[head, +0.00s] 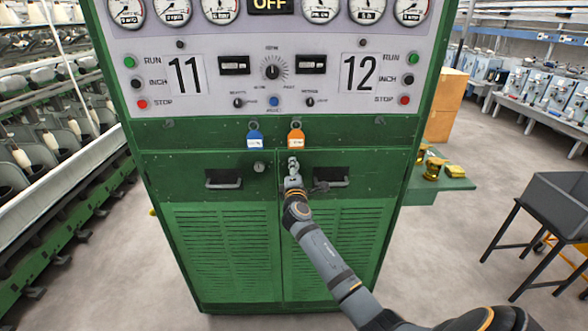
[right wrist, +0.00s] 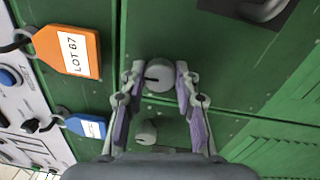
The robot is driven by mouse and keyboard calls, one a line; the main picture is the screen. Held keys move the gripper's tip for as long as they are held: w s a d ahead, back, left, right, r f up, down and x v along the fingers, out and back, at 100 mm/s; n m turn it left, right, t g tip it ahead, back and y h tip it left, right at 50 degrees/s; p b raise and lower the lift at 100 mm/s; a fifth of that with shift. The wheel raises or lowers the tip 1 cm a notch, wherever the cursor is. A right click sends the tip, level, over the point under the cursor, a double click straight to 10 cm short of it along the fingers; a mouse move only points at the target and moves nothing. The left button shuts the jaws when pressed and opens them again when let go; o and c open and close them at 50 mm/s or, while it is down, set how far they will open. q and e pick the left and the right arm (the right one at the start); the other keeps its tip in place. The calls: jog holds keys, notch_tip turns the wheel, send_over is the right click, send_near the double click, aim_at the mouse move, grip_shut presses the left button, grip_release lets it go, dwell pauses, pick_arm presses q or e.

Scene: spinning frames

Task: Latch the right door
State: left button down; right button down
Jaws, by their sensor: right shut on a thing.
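The green cabinet's right door (head: 340,232) looks flush with the left door (head: 222,232). Its round grey latch knob (right wrist: 160,76) has a dark slot, which points left in the right wrist view. My right gripper (head: 293,168) is at the top inner corner of the right door and hides that knob in the head view. In the right wrist view my right gripper (right wrist: 158,80) has its fingers shut on the knob's sides. The left door's knob (head: 259,167) is free and also shows in the right wrist view (right wrist: 147,132). My left gripper is not in view.
An orange tag (head: 296,138) and a blue tag (head: 254,139) hang just above the doors. Bar handles sit on the left door (head: 223,185) and right door (head: 335,183). A green table (head: 440,184) with brass pieces and a dark bin (head: 555,200) stand to the right.

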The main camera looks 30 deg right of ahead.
jog(key=c, duration=1)
grip_release()
jog(key=v, duration=1.2)
